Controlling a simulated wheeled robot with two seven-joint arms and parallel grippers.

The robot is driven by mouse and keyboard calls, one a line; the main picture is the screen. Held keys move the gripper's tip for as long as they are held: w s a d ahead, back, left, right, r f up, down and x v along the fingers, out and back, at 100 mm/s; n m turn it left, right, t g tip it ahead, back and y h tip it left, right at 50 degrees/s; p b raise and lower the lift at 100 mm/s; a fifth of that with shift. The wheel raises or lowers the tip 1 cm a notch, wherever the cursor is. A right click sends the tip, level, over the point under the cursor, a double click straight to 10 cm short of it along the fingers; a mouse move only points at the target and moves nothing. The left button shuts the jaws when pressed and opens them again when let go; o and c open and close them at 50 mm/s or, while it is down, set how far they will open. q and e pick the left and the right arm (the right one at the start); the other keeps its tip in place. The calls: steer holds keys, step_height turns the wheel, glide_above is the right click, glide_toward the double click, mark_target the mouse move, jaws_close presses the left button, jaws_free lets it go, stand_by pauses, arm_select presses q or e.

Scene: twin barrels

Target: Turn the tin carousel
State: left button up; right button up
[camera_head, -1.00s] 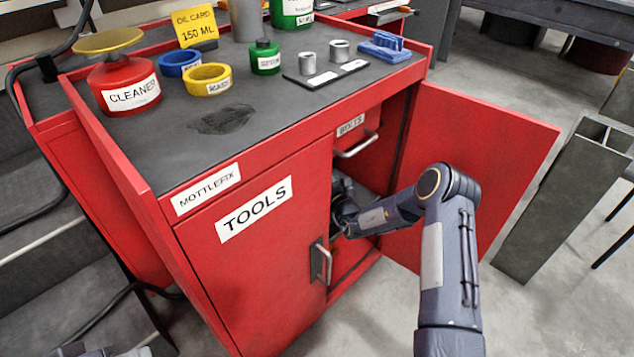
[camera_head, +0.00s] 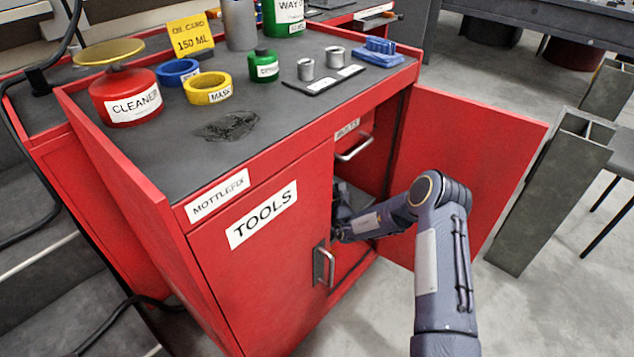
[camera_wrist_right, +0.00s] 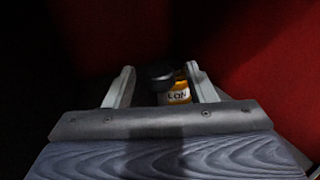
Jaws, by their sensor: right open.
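In the right wrist view, a yellow tin (camera_wrist_right: 178,96) with a label reading "LON" stands in the dark inside of a red cabinet. A dark round thing (camera_wrist_right: 158,76) is beside it, partly in front. My right gripper (camera_wrist_right: 160,70) is open, its fingers apart with the tin showing between and beyond them. I cannot tell if they touch. In the head view, my right arm reaches into the open compartment of the red cabinet (camera_head: 290,270), and the gripper is hidden behind the TOOLS door. The carousel itself cannot be made out. My left gripper is out of view.
The TOOLS door (camera_head: 262,214) is shut; the right door (camera_head: 470,165) stands open beside my arm. A BOLTS drawer (camera_head: 352,140) is above the arm. The cabinet top holds a red cleaner can (camera_head: 125,96), tape rolls, bottles and a blue item (camera_head: 376,50).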

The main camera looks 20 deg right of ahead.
steer(key=s+p, duration=0.1)
steer(key=s, duration=0.1)
steer(key=s+p, duration=0.1)
steer(key=s, duration=0.2)
steer(key=s+d+p, duration=0.1)
steer(key=s, duration=0.1)
steer(key=shift+s, duration=0.35)
